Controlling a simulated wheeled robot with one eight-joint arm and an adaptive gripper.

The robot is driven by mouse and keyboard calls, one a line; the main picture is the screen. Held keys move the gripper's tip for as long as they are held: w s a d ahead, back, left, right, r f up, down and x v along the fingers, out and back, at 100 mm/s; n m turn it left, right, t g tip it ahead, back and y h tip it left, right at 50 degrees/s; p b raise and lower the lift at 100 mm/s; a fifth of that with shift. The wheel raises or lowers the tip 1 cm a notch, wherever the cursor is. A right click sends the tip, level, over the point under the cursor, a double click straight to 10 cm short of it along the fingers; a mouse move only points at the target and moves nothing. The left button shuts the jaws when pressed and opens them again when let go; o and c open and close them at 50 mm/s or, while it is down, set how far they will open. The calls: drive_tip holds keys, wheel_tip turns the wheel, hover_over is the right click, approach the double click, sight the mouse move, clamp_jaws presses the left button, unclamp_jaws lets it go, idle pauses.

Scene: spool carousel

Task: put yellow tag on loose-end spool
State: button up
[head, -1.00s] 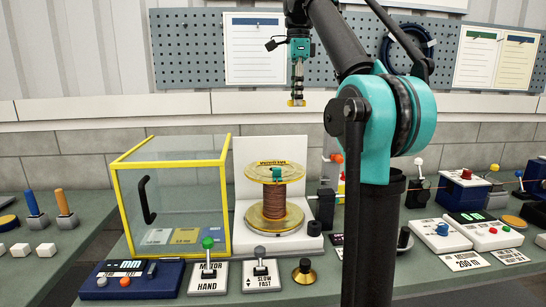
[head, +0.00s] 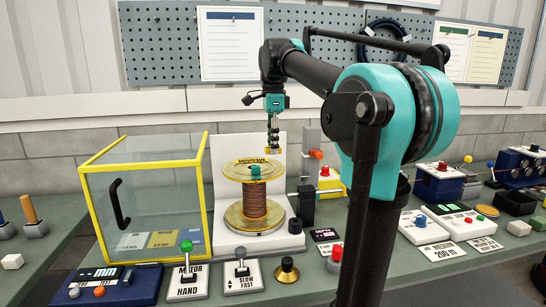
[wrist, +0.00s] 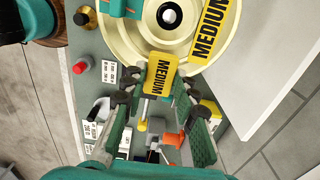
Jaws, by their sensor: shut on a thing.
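My gripper (head: 272,146) points down just above and behind the right part of the spool's top rim in the head view. It is shut on a small yellow tag (wrist: 158,78) marked MEDIUM, held between the fingertips in the wrist view. The spool (head: 255,205) has copper-brown winding between yellow flanges and stands upright on a white stand. A teal piece (head: 255,173) sits at the front of its top flange. In the wrist view the pale yellow flange (wrist: 130,32) carries another MEDIUM label (wrist: 211,30). The held tag overlaps the flange edge in that view; contact cannot be told.
A yellow-framed clear box (head: 150,185) stands left of the spool. In front are the MOTOR/HAND lever (head: 187,270), the SLOW/FAST lever (head: 242,272) and a brass knob (head: 287,270). A dark post (head: 306,205) stands close on the right. The white back panel rises behind the spool.

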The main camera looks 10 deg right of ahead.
sight(273, 166)
drive_tip(key=shift+f, duration=2.1)
drive_tip(key=shift+f, duration=0.1)
drive_tip(key=o, duration=0.9)
wheel_tip(273, 166, up, 12)
drive_tip(key=shift+r, duration=0.15)
